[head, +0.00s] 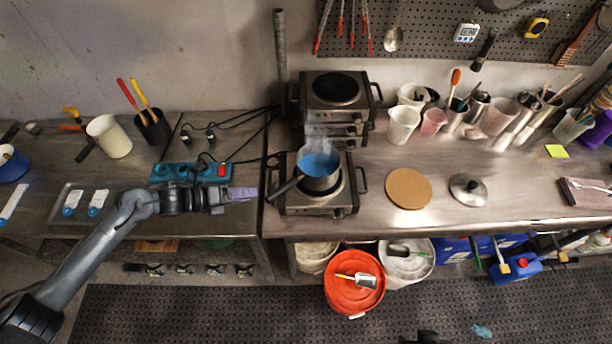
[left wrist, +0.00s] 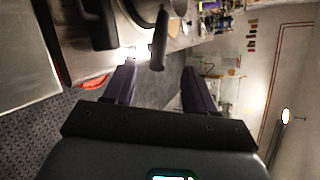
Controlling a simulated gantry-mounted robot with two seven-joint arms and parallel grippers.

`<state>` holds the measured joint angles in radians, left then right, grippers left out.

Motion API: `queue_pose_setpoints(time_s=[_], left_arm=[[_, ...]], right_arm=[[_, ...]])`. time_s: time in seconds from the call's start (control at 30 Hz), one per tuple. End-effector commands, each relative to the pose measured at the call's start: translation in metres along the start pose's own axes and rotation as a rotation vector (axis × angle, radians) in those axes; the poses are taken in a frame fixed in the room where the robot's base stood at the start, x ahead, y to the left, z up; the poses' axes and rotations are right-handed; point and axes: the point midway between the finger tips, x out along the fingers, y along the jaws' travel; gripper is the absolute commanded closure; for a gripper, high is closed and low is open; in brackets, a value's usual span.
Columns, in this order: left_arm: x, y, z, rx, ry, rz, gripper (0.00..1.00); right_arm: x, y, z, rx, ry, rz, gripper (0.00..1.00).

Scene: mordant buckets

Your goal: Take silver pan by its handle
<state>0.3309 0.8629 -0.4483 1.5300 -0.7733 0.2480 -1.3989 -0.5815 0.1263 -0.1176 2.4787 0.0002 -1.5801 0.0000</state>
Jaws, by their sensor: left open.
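The silver pan (head: 318,168) holds blue liquid and steams on a hot plate (head: 318,205) near the middle of the head view. Its dark handle (head: 286,187) points to the lower left, toward my left gripper. My left gripper (head: 256,193) is open and empty, just left of the handle's end. In the left wrist view the handle (left wrist: 159,42) shows beyond the open fingers (left wrist: 158,76), roughly in line with the gap between them. The pan (left wrist: 146,12) is partly cut off at the top there. My right gripper cannot be made out.
A second stack of hot plates (head: 336,98) stands behind the pan. A blue power strip (head: 190,172) with cables lies behind my left gripper. A cork mat (head: 408,188) and a metal lid (head: 468,188) lie to the right. A gap separates the two tables.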

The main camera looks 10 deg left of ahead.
Motion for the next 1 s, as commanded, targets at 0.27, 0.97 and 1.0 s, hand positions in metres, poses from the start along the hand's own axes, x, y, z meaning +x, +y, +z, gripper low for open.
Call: queue_pose_setpoints(time_s=[0.27, 0.97, 1.0], left_arm=[[0.037, -0.005, 0.005, 0.005, -0.007, -0.007, 0.44], [0.099, -0.001, 0.003, 0.005, -0.007, -0.007, 0.44], [0.101, -0.001, 0.003, 0.005, -0.007, -0.006, 0.44]], right_arm=[[-0.007, 0.0, -0.001, -0.002, -0.001, -0.001, 0.57], [-0.025, -0.003, -0.009, 0.008, 0.005, -0.01, 0.57], [-0.025, -0.003, -0.009, 0.008, 0.005, -0.01, 0.57]])
